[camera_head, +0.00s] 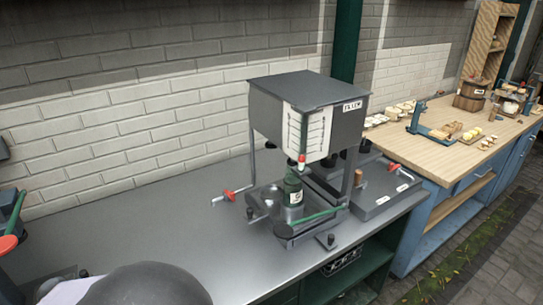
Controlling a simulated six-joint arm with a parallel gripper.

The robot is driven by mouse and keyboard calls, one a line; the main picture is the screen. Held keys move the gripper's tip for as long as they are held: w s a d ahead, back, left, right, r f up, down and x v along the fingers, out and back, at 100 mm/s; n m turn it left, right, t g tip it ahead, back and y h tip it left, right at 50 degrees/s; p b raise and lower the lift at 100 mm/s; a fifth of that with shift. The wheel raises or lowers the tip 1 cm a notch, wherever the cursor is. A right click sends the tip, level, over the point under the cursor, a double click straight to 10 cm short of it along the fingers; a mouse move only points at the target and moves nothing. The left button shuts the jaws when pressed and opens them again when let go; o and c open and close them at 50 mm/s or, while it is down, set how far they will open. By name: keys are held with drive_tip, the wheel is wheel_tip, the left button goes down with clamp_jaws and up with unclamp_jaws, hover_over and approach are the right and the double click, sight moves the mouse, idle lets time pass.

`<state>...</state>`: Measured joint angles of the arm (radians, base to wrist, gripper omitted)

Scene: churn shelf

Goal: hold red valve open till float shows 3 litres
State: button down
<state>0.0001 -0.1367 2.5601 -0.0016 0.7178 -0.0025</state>
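A grey filling machine (335,110) with a sign that seems to read "FILLER" stands on the metal bench. A small red handle (229,195) sticks out on a rod at its lower left; it looks like a valve handle. A red-and-white marker (301,160), perhaps the float, sits at the panel's bottom; the scale figures are too small to read. A green container (293,190) stands below it. My gripper is not in view.
A dark rounded shape (145,285), probably part of my arm, covers the bottom left. A red disc on a green part (8,245) stands at the left edge. The bench (130,220) left of the machine is mostly clear. A wooden workbench (445,150) with small items stands right.

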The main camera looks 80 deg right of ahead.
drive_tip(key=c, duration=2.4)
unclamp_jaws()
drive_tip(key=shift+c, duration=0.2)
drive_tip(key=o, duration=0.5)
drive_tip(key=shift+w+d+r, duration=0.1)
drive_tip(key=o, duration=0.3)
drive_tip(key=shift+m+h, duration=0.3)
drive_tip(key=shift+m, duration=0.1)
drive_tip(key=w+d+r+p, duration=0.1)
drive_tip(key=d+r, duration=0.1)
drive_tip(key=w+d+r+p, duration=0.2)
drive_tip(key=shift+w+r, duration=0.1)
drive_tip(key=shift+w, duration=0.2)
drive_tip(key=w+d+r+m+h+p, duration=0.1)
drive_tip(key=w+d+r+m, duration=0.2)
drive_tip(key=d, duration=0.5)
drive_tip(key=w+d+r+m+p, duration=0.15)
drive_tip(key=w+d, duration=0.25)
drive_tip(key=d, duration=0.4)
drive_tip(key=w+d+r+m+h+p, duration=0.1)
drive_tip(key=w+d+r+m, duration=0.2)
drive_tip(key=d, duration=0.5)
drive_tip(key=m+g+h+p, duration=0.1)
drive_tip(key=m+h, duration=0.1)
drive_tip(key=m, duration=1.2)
approach(232, 193)
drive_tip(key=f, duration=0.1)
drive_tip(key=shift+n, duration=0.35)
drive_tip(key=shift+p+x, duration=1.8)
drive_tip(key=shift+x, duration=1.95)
